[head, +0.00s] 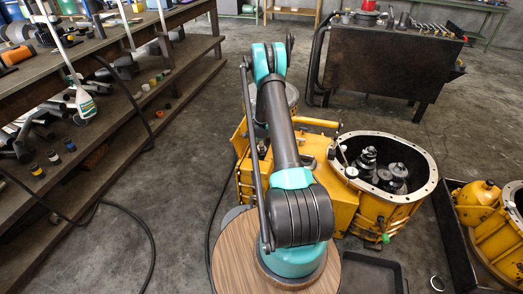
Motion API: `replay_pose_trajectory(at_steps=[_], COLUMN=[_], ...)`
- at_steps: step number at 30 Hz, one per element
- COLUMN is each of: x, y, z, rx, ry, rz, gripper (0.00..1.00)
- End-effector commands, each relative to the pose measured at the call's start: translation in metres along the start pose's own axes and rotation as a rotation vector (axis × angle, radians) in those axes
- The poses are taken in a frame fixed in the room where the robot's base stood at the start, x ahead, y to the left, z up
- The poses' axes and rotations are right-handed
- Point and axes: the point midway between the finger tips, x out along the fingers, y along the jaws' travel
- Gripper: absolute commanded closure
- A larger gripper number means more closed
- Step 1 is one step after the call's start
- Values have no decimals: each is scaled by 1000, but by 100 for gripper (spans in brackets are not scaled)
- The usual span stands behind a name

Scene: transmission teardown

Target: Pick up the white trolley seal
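I cannot make out the white trolley seal for certain in the head view. A dark trolley or cabinet (385,72) stands at the back right with tools and small parts on its top, too small to tell apart. A small pale ring (437,284) lies on the floor at the bottom right; I cannot tell what it is. My arm reaches forward over the yellow transmission housing (345,205). My gripper does not show; the arm's far end hides what is behind it.
The housing's open flanged end (429,168) holds dark gears. A dark tray (456,245) with yellow casings stands at the right, and a flat black tray (372,272) lies at the bottom. A long workbench (95,58) lines the left. Cables cross the floor.

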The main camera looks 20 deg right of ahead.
Motion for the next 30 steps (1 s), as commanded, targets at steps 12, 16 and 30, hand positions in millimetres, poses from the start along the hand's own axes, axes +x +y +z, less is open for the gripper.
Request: replay_pose_trajectory(at_steps=[12,16,30], x=[-12,-28,-141], y=[-2,-4,-20], z=[-1,-3,-14], rx=[0,0,0], ry=[0,0,0], rz=[0,0,0], gripper=[80,80,80])
